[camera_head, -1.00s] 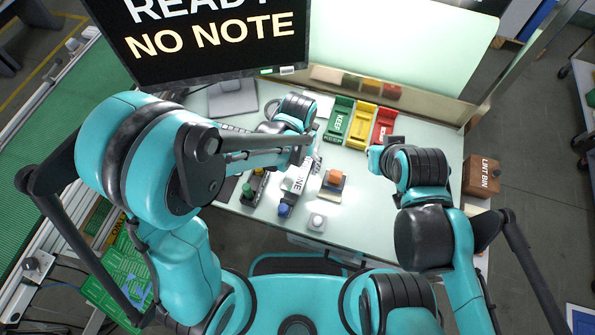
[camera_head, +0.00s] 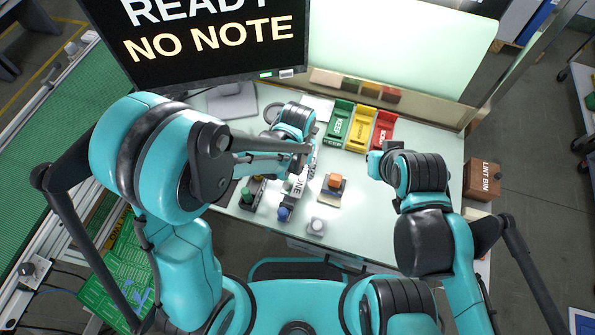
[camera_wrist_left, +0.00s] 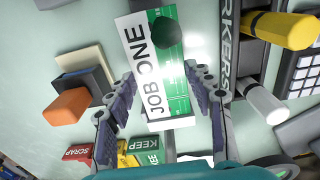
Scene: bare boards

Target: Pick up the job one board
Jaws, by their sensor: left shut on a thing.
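The job one board (camera_wrist_left: 146,62) has a white label reading JOB ONE and a green circuit side. My left gripper (camera_wrist_left: 160,100) is shut on this board, with a finger along each side of it in the left wrist view. In the head view the board's label (camera_head: 297,184) shows partly, below my left gripper (camera_head: 308,165); the arm hides the rest. A dark round knob (camera_wrist_left: 167,33) overlaps the board's far part. I cannot tell whether the board is clear of the table. My right gripper (camera_head: 376,160) hangs over the table's right side, its fingers too small to read.
Green (camera_head: 340,125), yellow (camera_head: 361,130) and red (camera_head: 383,130) trays stand behind.

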